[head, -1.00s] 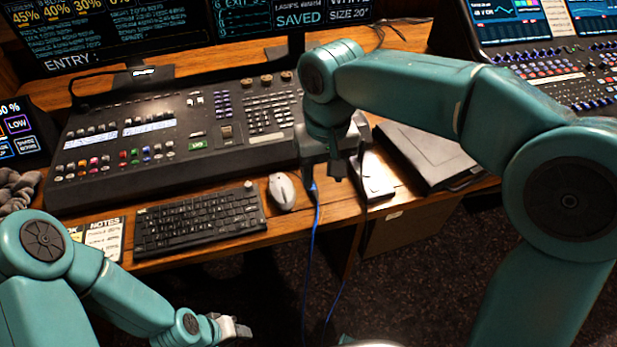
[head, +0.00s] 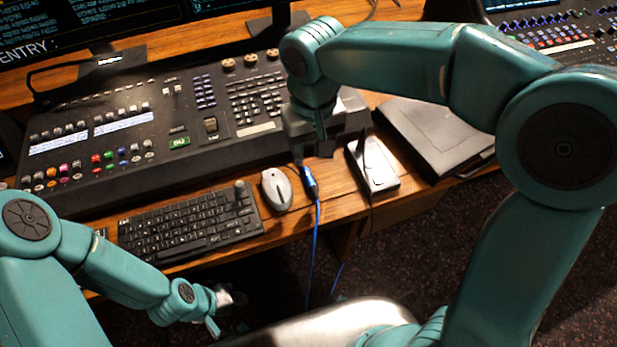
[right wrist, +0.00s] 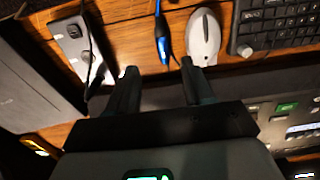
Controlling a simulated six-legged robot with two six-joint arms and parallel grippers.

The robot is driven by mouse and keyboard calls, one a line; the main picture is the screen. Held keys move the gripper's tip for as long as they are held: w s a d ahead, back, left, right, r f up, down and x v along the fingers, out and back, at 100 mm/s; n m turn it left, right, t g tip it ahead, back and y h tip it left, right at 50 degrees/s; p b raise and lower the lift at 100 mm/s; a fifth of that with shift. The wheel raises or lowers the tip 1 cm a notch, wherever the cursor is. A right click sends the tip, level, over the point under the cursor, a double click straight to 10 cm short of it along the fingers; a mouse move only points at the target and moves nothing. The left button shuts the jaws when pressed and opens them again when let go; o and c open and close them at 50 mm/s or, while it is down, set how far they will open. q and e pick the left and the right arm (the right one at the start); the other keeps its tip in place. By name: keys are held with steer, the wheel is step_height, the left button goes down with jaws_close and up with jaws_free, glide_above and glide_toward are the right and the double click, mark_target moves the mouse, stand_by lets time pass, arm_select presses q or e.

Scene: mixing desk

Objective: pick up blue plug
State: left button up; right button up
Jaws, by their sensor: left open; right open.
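The blue plug (head: 310,183) lies on the wooden desk near its front edge, its blue cable hanging down over the edge. In the right wrist view the plug (right wrist: 161,38) shows between and beyond the two fingertips, close to the mouse. My right gripper (head: 309,160) is above the desk just behind the plug. In the right wrist view this gripper (right wrist: 158,68) is open, with nothing between its fingers. My left gripper (head: 222,312) is open and low, in front of the desk and away from the plug.
A white mouse (head: 277,190) lies left of the plug, beside a black keyboard (head: 190,224). A silver-edged box (head: 373,166) with a dark cable lies to the right, then a black case (head: 436,137). The mixing console (head: 150,135) stands behind.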

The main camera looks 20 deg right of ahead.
glide_above(311, 183)
steer(key=f, duration=0.4)
steer(key=shift+s+d+f, duration=0.15)
steer(key=shift+s+f, duration=0.05)
steer(key=shift+f, duration=0.1)
steer(key=f, duration=0.6)
steer(key=shift+w, duration=0.2)
steer(key=shift+r, duration=0.1)
jaws_close()
